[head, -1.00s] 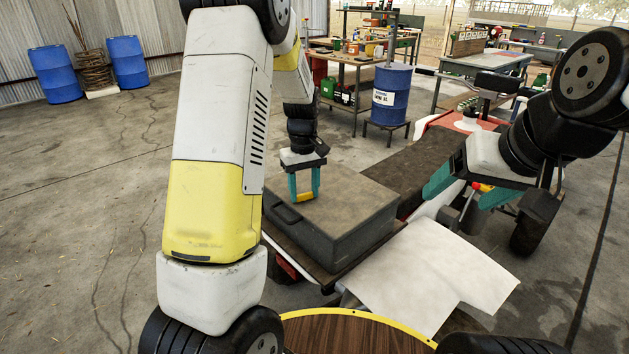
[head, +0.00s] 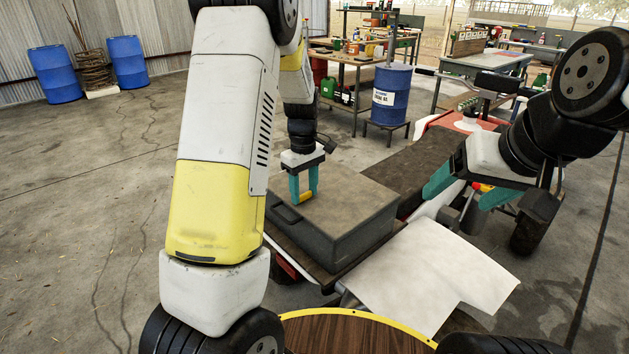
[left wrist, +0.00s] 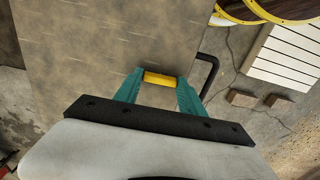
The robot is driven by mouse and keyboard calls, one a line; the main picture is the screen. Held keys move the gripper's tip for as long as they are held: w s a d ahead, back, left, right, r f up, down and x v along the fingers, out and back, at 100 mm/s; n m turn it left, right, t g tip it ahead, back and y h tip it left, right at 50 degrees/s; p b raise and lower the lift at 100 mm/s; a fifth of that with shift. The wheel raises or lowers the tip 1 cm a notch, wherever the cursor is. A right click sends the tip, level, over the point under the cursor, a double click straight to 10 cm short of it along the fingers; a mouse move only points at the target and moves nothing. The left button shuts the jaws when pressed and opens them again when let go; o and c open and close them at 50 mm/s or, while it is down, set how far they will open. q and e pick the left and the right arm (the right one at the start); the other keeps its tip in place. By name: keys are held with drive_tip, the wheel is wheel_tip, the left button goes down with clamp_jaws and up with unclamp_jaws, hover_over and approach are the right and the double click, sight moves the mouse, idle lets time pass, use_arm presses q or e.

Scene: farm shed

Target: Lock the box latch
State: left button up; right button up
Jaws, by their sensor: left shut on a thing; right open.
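The grey box (head: 330,238) lies with its lid shut on the back of a vehicle, a dark handle (head: 286,213) on its left side. It also shows in the left wrist view (left wrist: 110,45), with the handle (left wrist: 209,72) right of the fingers. My left gripper (head: 305,194) points down at the lid's left part. Its teal fingers are shut on a yellow piece (left wrist: 160,79); I cannot tell for sure whether this is the latch. The hold also shows in the left wrist view (left wrist: 159,84). My right gripper (head: 462,194) is open and empty, right of the box.
A white sheet-like panel (head: 432,275) lies right of the box, and a round wooden top with a yellow rim (head: 345,313) is in front. A blue drum (head: 391,95) and workbenches stand behind. Open concrete floor lies to the left.

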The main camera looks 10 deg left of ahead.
sight(304, 194)
use_arm(q)
drive_tip(key=o, duration=1.4)
drive_tip(key=shift+c, duration=0.2)
drive_tip(key=shift+r, duration=3.9)
drive_tip(key=shift+r, duration=0.1)
drive_tip(key=s+d+r+m+t+h, duration=0.1)
drive_tip(key=s+r+m+t, duration=0.2)
drive_tip(key=s, duration=0.9)
drive_tip(key=s+d+r+m+t+h, duration=0.1)
drive_tip(key=s+r+m+t, duration=0.2)
drive_tip(key=s+r+m, duration=0.5)
drive_tip(key=s+r, duration=0.1)
drive_tip(key=s, duration=0.3)
drive_tip(key=shift+s, duration=0.2)
